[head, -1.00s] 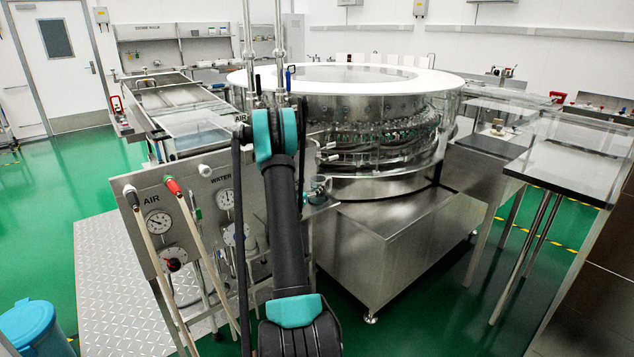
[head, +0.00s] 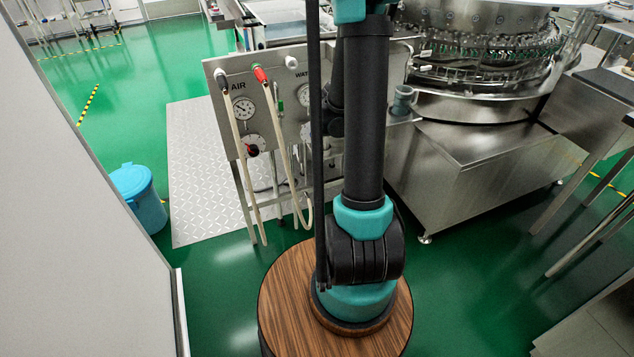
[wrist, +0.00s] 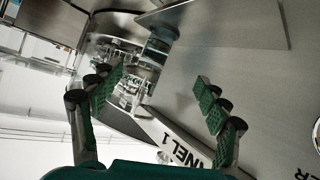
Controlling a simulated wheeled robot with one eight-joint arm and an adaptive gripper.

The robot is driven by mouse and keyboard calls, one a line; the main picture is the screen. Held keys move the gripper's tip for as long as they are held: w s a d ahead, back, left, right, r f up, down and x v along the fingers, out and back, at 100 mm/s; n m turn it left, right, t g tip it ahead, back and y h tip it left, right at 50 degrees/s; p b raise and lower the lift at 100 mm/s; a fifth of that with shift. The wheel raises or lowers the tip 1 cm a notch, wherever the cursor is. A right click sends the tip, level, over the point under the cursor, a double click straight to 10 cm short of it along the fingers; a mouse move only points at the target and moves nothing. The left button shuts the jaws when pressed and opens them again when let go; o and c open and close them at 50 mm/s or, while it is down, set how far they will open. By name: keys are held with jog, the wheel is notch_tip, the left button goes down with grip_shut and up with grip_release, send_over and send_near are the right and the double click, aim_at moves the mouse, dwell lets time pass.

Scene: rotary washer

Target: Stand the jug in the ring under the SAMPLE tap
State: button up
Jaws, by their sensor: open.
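In the head view, a small grey-teal cup-like vessel (head: 403,99), which may be the jug, stands at the right end of the steel gauge panel (head: 228,72). In the wrist view a bluish see-through cylinder (wrist: 158,46) shows beyond the fingertips; it may be the same vessel. My gripper (wrist: 160,98) is open, with its green pads wide apart and nothing between them. It is apart from the cylinder. My gripper is out of the head view. I cannot make out the SAMPLE tap or its ring in either view.
The panel carries gauges and hanging hoses (head: 236,150). The round washer (head: 470,105) stands behind it at right, above a steel box base (head: 480,160). A blue bin (head: 138,195) stands at left.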

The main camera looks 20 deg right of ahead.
jog(key=s+a+f+n+y, duration=0.2)
jog(key=s+a+n+y, duration=0.1)
jog(key=s+a, duration=0.5)
jog(key=s+a+f+n+g+y, duration=0.1)
jog(key=s+a+n+y, duration=0.2)
jog(key=s+a, duration=0.6)
jog(key=s+a+f+n+g+y, duration=0.1)
jog(key=s+a+f+n+y, duration=0.1)
jog(key=s+a+y, duration=0.3)
jog(key=s+a+n, duration=0.1)
jog(key=s+a, duration=0.3)
jog(key=a, duration=0.2)
jog(key=shift+a+f+n, duration=0.2)
jog(key=shift+f+n, duration=0.1)
jog(key=shift+f, duration=0.05)
jog(key=shift+w, duration=0.1)
